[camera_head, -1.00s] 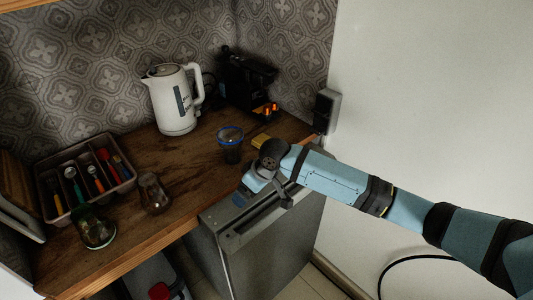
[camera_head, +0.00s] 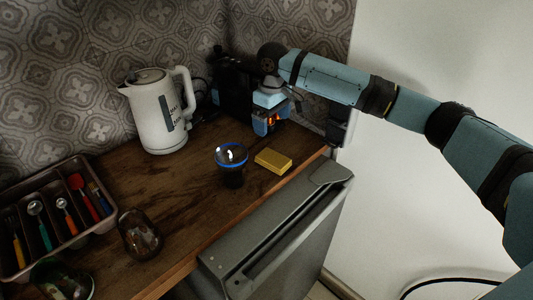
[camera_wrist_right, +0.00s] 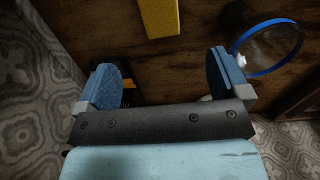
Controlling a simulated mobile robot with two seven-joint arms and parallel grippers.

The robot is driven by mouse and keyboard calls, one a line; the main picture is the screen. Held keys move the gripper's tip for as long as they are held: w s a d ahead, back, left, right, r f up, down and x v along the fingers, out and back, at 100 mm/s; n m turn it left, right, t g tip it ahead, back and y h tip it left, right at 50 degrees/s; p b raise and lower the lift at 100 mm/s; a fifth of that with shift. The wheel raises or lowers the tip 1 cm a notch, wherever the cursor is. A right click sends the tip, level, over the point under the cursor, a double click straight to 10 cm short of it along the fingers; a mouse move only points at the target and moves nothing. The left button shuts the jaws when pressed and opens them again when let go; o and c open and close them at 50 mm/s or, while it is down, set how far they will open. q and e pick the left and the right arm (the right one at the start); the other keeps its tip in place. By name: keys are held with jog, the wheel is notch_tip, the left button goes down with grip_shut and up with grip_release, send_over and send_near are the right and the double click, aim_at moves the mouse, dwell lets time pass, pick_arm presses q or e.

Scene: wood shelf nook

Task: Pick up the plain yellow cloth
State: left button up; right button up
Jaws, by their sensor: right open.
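The yellow cloth (camera_head: 273,160) is a small flat folded block lying on the wooden counter, just right of a blue-rimmed cup. In the right wrist view the cloth (camera_wrist_right: 159,16) shows at the top, ahead of and between my fingers, apart from them. My right gripper (camera_head: 268,124) is raised in front of the dark coffee machine, behind the cloth in the head view. In the right wrist view my right gripper (camera_wrist_right: 165,80) is open with nothing between its two blue finger pads. My left gripper is not in view.
The blue-rimmed cup (camera_head: 231,165) stands close beside the cloth. A white kettle (camera_head: 160,112), a dark coffee machine (camera_head: 233,92), a brown glass jar (camera_head: 140,235) and a cutlery tray (camera_head: 98,225) also occupy the counter. The counter's front edge lies just right of the cloth.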

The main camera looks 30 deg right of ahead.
send_over(273, 158)
notch_tip(273, 158, down, 7)
jog(key=shift+f+b, duration=0.15)
jog(key=shift+b, duration=0.2)
jog(key=shift+f, duration=3)
jog(key=c, duration=1)
